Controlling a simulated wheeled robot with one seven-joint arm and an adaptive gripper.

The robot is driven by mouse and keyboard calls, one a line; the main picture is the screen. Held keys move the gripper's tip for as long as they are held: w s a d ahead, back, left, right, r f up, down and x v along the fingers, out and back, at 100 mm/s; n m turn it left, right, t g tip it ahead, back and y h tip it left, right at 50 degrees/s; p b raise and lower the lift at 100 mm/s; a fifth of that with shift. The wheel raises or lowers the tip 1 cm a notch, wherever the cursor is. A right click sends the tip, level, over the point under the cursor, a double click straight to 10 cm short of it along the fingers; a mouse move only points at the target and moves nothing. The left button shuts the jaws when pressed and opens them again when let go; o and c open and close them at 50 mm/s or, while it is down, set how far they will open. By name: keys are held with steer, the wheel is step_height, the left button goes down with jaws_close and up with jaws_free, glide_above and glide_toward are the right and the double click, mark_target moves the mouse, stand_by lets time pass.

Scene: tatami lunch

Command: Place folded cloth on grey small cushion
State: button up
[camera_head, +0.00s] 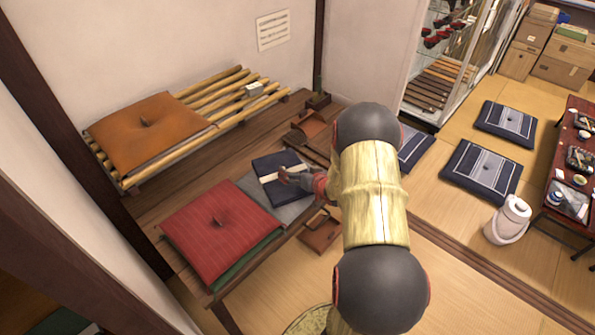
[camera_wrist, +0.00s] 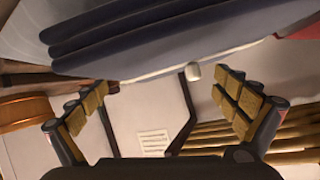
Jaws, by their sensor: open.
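The folded cloth (camera_head: 268,165) is dark blue with a pale band. In the head view it lies flat, partly on the grey small cushion (camera_head: 292,211), on the wooden bench. In the wrist view the dark blue folded layers of the cloth (camera_wrist: 120,45) fill the upper part, just beyond the fingertips. My gripper (camera_wrist: 160,82) is open there, with nothing between its fingers. I cannot tell from these views whether it touches the cloth.
A red cushion (camera_head: 218,228) on a green one lies left of the grey cushion. An orange cushion (camera_head: 147,130) sits on a bamboo rack (camera_head: 250,108) behind. Brown leather items (camera_head: 320,232) lie at the bench's right side. My arm hides part of the bench.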

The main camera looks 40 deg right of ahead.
steer(key=p+v, duration=0.3)
steer(key=v, duration=0.9)
steer(key=w+a+r+n+g+h, duration=0.1)
steer(key=a+r+g, duration=0.1)
steer(key=a+r, duration=0.6)
steer(key=w+a+r+n+g, duration=0.1)
steer(key=w+a+r+n, duration=0.15)
steer(key=r, duration=0.95)
steer(key=s+a+r+n+g+y, duration=0.1)
steer(key=s+a+r, duration=0.3)
steer(key=s+a, duration=0.6)
steer(key=s+a+r+n+g+y, duration=0.1)
steer(key=s+a+r, duration=0.3)
steer(key=s+a, duration=0.6)
steer(key=a+g+y, duration=0.1)
steer(key=a, duration=0.3)
steer(key=shift+s+a+g+y, duration=0.15)
steer(key=shift+s+g+y, duration=0.15)
steer(key=shift+y, duration=0.1)
steer(key=shift+r+n, duration=0.15)
steer(key=shift+n, duration=0.1)
